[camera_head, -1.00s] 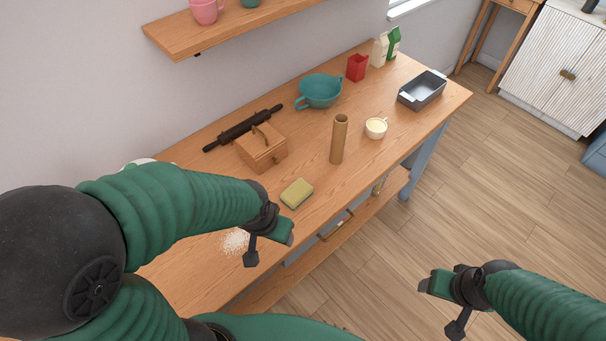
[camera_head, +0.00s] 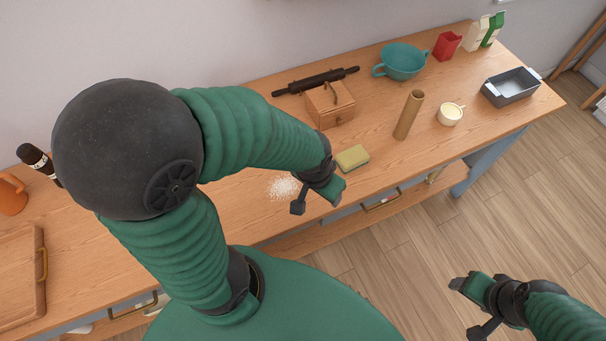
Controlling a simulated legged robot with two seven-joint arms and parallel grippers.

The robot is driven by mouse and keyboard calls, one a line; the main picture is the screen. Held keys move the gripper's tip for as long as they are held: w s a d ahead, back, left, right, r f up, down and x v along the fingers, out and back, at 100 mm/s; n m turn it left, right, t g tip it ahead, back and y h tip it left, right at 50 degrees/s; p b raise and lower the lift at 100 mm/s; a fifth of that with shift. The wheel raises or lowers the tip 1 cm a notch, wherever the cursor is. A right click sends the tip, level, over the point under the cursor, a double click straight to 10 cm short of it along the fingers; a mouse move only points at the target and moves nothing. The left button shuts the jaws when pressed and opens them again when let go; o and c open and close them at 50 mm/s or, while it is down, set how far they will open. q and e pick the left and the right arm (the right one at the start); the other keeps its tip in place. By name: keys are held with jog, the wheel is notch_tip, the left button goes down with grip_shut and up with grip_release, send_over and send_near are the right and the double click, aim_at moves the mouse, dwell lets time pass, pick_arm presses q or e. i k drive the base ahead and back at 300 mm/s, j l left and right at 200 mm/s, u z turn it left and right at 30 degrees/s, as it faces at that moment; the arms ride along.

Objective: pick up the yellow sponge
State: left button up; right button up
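The yellow sponge (camera_head: 352,157) lies flat on the wooden table (camera_head: 225,205), in front of a wooden box. My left gripper (camera_head: 318,201) is just in front of the sponge and a little to its left, near the table's front edge. Its fingers are spread apart with nothing between them. It does not touch the sponge. My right gripper (camera_head: 468,307) is over the floor at the lower right, away from the table. Its fingers are also spread and empty.
White grains (camera_head: 283,186) lie left of the sponge. A wooden box (camera_head: 331,105), a dark rolling pin (camera_head: 315,81), an upright brown cylinder (camera_head: 409,116) and a cream cup (camera_head: 450,114) stand nearby. A teal bowl (camera_head: 403,62) and grey pan (camera_head: 511,87) are farther right.

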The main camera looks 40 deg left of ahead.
aim_at(347, 160)
jog(key=i+l+u, duration=0.7)
jog(key=l, duration=0.15)
jog(key=i+l+u, duration=0.35)
jog(key=l, duration=0.15)
jog(key=k, duration=0.1)
